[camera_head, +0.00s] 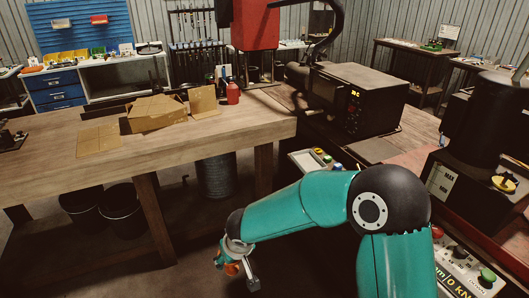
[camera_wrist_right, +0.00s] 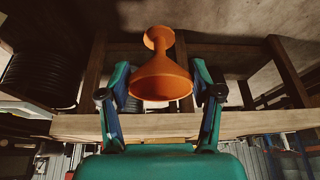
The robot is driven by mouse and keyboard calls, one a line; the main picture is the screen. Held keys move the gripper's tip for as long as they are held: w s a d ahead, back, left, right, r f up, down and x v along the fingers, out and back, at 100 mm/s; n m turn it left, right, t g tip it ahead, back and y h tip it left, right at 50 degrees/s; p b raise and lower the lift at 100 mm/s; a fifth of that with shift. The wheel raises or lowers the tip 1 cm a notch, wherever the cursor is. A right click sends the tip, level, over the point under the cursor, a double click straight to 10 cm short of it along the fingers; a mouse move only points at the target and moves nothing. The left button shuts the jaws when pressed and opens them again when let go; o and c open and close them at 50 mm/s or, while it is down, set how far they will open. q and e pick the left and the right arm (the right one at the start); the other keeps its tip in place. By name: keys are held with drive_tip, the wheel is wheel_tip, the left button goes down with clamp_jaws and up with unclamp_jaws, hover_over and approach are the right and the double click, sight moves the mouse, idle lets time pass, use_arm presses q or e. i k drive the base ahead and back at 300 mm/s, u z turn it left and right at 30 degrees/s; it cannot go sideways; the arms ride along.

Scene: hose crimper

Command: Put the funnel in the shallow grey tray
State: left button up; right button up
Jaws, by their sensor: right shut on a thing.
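The orange funnel (camera_wrist_right: 162,78) is between the two fingers of my right gripper (camera_wrist_right: 160,90) in the right wrist view, its wide mouth nearer the camera. My right gripper is shut on it. In the head view my right gripper (camera_head: 243,270) hangs low in front of the wooden workbench, below its top, and a small orange part of the funnel (camera_head: 232,269) shows beside it. My left gripper is not in view.
The wooden workbench (camera_head: 60,155) carries an open cardboard box (camera_head: 155,113) and a red bottle (camera_head: 233,93). Black buckets (camera_head: 120,208) stand under it. A black oven-like machine (camera_head: 350,100) stands to its right. The bench's front left is mostly clear.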

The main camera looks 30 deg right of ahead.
sight(309, 163)
drive_tip(key=z, duration=0.05)
drive_tip(key=i, duration=1.1)
drive_tip(key=z, duration=0.85)
drive_tip(key=i, duration=0.55)
drive_tip(key=z, duration=0.6)
